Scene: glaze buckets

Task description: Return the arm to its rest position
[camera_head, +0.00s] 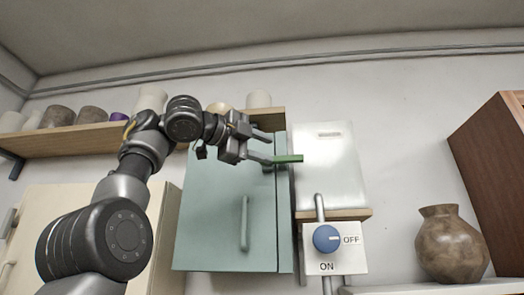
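My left arm comes in from the lower left and rises across the picture. Its gripper (270,148) is in front of the upper part of the pale green wall cabinet (215,220). The two dark fingers are spread apart with a gap between them, and nothing shows between them. A small bright green bar (289,158) shows just at the tip of the lower finger; I cannot tell whether they touch. The cabinet has a vertical handle (244,222). My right gripper is not in view.
A white box (328,165) hangs right of the cabinet, above a switch panel (350,262) with a blue knob (326,238). A brown vase (450,245) and a wooden cabinet (495,180) stand at right. A shelf (70,142) with several pots is at left.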

